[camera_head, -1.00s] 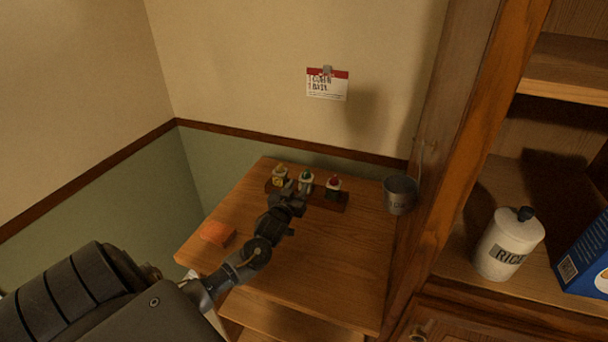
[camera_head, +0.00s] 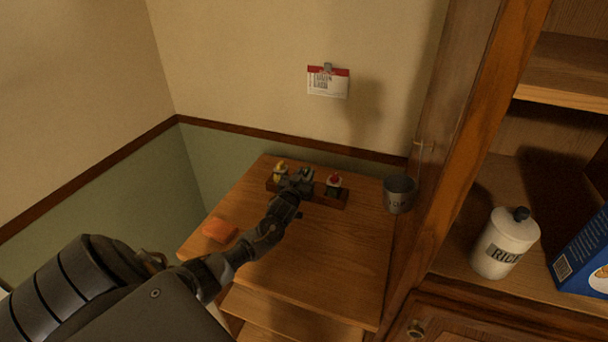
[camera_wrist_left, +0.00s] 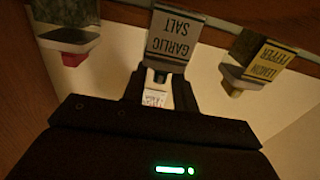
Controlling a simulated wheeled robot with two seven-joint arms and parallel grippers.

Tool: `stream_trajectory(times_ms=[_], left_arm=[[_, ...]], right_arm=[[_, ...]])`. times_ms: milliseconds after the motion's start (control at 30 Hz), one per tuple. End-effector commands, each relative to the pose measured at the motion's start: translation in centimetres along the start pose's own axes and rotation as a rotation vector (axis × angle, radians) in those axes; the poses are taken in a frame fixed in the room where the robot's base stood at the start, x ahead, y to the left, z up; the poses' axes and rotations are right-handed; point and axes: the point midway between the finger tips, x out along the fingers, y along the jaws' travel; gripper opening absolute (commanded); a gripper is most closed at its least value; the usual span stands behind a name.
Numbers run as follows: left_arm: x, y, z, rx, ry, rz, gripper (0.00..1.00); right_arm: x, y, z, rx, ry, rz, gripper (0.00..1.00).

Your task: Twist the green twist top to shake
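The spice jar labelled GARLIC SALT (camera_wrist_left: 172,42) stands in the middle of a row of three. Its green top is mostly hidden in the head view by my left gripper (camera_head: 299,180), which reaches in over the middle of the rack. In the wrist view, the inverted jar's top end lies between the two dark fingers of my left gripper (camera_wrist_left: 160,88). The fingers are apart, with a gap between them. I cannot tell whether they press on the top. My right gripper is not in view.
A red-topped jar (camera_head: 334,182) and a yellow-topped LEMON PEPPER jar (camera_wrist_left: 261,58) flank the middle jar on the wooden rack (camera_head: 325,200). An orange sponge (camera_head: 220,230) lies at the left and a metal cup (camera_head: 398,196) stands at the right. Bare wood lies in front.

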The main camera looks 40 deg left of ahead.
Motion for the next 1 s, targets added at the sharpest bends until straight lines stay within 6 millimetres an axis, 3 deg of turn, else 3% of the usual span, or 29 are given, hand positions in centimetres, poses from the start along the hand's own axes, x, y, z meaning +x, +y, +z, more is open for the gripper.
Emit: stream_trajectory(times_ms=[467, 1000], left_arm=[[0.0, 0.5, 0.1, -0.006, 0.0, -0.104, 0.06], [0.3, 1.4, 0.4, -0.005, -0.001, -0.497, 0.06]], right_arm=[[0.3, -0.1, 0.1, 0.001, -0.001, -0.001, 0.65], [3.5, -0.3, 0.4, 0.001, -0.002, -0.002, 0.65]])
